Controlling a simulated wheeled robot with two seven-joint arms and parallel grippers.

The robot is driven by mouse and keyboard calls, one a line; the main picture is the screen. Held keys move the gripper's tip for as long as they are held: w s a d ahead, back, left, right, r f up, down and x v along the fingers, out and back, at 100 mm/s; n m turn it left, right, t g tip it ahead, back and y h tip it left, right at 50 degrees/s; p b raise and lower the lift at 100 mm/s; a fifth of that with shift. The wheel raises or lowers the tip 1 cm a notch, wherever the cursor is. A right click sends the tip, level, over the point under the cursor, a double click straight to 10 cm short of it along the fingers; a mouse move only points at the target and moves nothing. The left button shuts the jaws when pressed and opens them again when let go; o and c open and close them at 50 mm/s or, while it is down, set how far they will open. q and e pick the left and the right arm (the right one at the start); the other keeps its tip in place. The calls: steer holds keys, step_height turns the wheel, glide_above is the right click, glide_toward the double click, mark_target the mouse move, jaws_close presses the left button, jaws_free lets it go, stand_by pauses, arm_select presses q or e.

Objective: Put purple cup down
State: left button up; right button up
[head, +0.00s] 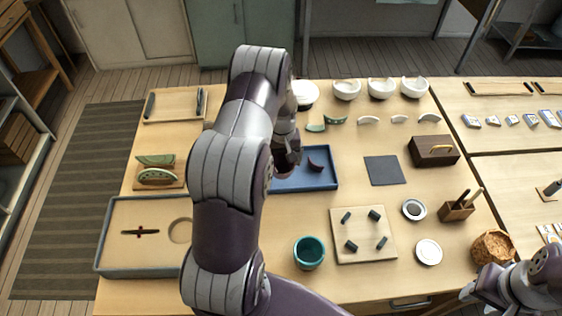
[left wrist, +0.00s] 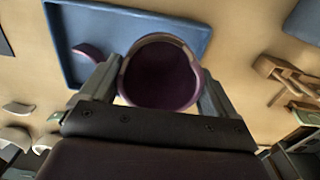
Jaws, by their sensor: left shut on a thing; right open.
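The purple cup (left wrist: 160,78) is between the two fingers of my left gripper (left wrist: 158,95), with its round mouth facing the wrist camera. In the head view my left gripper (head: 287,158) is at the left part of the blue tray (head: 305,184), and my arm hides much of the cup. The cup overlaps the tray's edge in the left wrist view; I cannot tell whether it touches the tray. A curved purple shard (head: 316,165) lies in the tray, apart from the cup. My right gripper (head: 480,290) is open at the lower right.
A dark square mat (head: 384,170) lies right of the tray. A teal cup (head: 309,252) and a board with small dark pieces (head: 363,250) stand in front. White bowls (head: 381,88) line the back. A grey-blue box (head: 118,268) is at the left.

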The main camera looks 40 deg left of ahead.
mark_target(282, 164)
arm_select(q)
steer(key=shift+w+a+f, duration=0.15)
steer(key=shift+a+f, duration=0.25)
steer(key=shift+a, duration=0.3)
steer(key=shift+a+f, duration=0.2)
steer(key=shift+f, duration=0.1)
steer(key=f, duration=0.1)
steer(key=f+p, duration=0.1)
steer(key=f, duration=0.1)
steer(key=shift+s+f, duration=0.2)
steer(key=shift+f, duration=0.05)
steer(key=shift+w+f, duration=0.1)
steer(key=shift+f, duration=0.25)
steer(key=o, duration=0.7)
steer(key=shift+r, duration=0.15)
